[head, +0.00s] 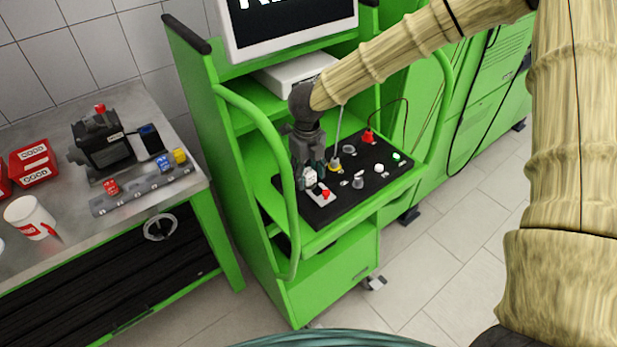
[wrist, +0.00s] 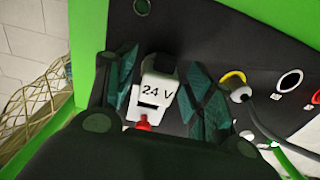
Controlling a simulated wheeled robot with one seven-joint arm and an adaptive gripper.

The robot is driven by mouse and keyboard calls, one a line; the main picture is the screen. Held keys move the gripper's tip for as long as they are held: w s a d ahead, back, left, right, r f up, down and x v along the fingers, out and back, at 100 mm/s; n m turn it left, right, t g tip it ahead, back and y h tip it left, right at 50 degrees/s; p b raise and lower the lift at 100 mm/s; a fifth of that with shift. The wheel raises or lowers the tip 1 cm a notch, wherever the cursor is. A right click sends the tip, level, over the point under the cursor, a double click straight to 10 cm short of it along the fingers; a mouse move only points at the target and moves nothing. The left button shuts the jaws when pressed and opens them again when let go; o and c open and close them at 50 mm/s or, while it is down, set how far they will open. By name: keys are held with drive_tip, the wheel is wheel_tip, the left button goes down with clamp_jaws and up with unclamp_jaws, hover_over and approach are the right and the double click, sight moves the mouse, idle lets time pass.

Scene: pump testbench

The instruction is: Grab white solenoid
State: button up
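The white solenoid (head: 310,178), marked "24 V", sits on the black panel (head: 345,207) of the green cart. In the wrist view the solenoid (wrist: 158,90) stands between the two dark green finger pads of my gripper (wrist: 161,72). The pads are spread on either side of it, with a narrow gap showing at the right; contact on the left is hard to tell. In the head view my gripper (head: 308,170) points down over the panel's left part and partly hides the solenoid. A red part (wrist: 143,121) shows just below the solenoid.
A yellow-ringed connector (wrist: 235,82) with a grey cable is close to the right finger. A red plug (head: 367,136) stands farther back. The cart's green side rail (head: 287,190) rises left of my gripper. A metal workbench (head: 75,225) stands at left.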

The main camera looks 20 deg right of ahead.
clamp_jaws()
